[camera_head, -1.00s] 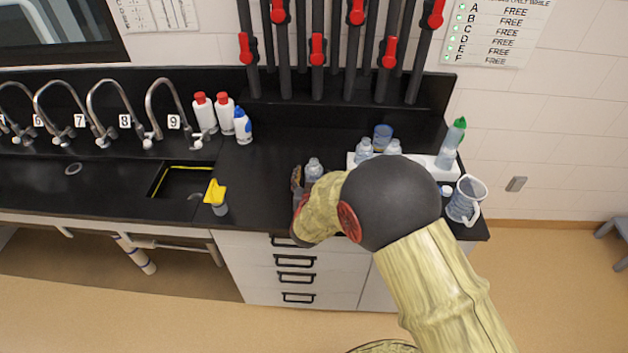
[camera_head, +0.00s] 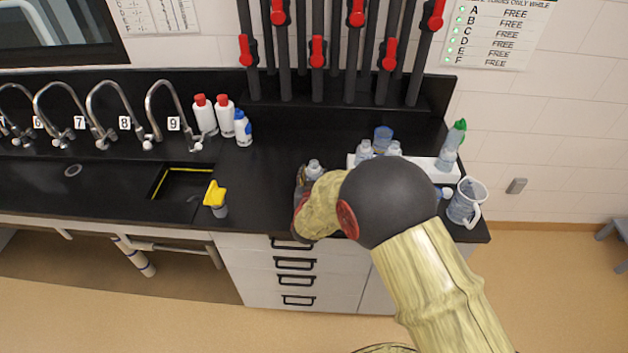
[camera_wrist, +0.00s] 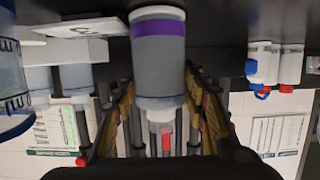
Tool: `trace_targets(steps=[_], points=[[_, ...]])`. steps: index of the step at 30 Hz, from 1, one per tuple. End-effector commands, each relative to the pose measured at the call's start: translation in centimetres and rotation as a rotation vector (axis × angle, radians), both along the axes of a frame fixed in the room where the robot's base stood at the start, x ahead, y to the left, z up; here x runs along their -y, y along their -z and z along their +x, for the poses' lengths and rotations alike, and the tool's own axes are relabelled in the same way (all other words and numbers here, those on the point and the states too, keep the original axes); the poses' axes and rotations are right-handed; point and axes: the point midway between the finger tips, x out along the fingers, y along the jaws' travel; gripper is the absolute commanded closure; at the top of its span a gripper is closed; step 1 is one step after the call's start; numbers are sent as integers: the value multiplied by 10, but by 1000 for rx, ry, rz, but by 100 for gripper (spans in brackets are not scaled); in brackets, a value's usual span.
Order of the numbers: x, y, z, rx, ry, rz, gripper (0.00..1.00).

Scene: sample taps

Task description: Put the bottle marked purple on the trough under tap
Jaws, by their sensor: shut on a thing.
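The bottle marked purple (camera_wrist: 158,62) is clear and grey with a purple band; it appears upside down in the wrist view, between the two fingers. My gripper (camera_wrist: 161,90) is shut on it. In the head view my gripper (camera_head: 301,203) is at the counter's front, mostly hidden by my arm, and a clear bottle top (camera_head: 314,168) shows just behind it. The taps (camera_head: 160,112) stand in a row at the left, with labels including 7, 8 and 9. The dark trough (camera_head: 160,182) with a yellow line lies below tap 9.
A yellow-topped container (camera_head: 216,197) stands right of the trough at the front edge. Red-capped white bottles (camera_head: 204,113) and a blue-capped one (camera_head: 242,127) stand at the back. A white rack (camera_head: 425,168) with bottles and a clear jug (camera_head: 466,202) are at right. The counter's middle is clear.

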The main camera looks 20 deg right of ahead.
Motion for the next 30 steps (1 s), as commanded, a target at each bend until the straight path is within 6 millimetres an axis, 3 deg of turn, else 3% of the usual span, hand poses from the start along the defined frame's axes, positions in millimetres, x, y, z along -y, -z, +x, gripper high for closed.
trace_targets(steps=[9, 19, 26, 30], points=[[0, 0, 0, 0, 0, 0, 85], [0, -7, 0, 1, 0, 0, 86], [1, -39, -2, 3, 1, 1, 86], [9, -69, -25, 4, 1, 1, 86]])
